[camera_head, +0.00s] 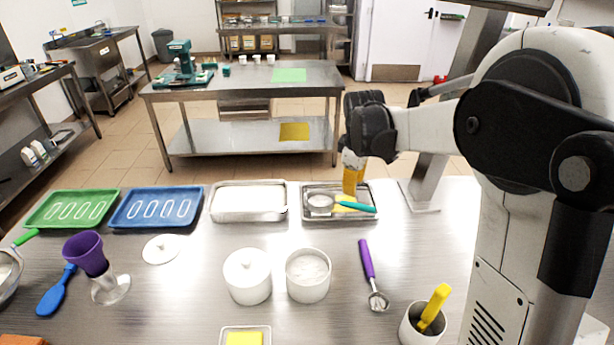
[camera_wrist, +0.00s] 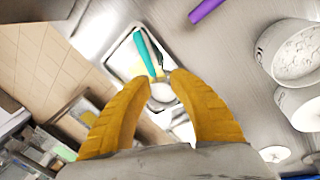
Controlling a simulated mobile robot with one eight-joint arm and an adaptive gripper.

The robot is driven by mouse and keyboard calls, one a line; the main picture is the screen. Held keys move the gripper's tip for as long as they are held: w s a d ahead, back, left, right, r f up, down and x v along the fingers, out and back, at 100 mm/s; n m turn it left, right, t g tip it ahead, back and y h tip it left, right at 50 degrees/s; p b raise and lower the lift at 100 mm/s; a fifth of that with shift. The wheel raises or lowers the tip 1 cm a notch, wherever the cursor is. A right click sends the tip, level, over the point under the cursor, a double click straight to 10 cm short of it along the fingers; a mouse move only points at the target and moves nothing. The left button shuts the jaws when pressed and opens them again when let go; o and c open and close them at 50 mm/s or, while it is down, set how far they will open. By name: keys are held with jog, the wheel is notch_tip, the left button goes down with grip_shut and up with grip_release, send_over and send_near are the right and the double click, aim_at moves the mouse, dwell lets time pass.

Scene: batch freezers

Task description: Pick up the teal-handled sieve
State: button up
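The teal-handled sieve (camera_head: 358,207) lies in a metal tray (camera_head: 308,214) at the back middle of the steel table, its round mesh bowl to the left and its handle to the right. My gripper (camera_head: 350,187) points down over this tray, its yellow fingers just above or behind the sieve. In the wrist view the teal handle (camera_wrist: 145,50) shows beyond the fingertips and the pale bowl lies between the fingers. My gripper (camera_wrist: 159,80) is open there, with nothing held. Contact with the sieve cannot be told.
White pots (camera_head: 247,281) and a purple-handled scoop (camera_head: 367,258) stand or lie nearer. A cup (camera_head: 413,333) holds a yellow-handled tool.

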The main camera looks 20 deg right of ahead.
aim_at(352, 204)
jog(key=shift+n+g, duration=0.5)
jog(key=shift+n, duration=0.3)
jog(key=w+d+f, duration=0.1)
jog(key=f, duration=0.2)
jog(key=w+d+f, duration=0.1)
jog(key=w+f, duration=0.1)
jog(key=f, duration=0.1)
jog(key=w+d+f+b, duration=0.1)
jog(key=f, duration=0.2)
jog(key=shift+w, duration=0.35)
jog(key=f+b, duration=0.1)
jog(key=f, duration=0.1)
jog(key=w+f+b, duration=0.1)
jog(key=f, duration=0.2)
jog(key=shift+w, duration=0.15)
jog(key=shift+r, duration=0.1)
grip_shut()
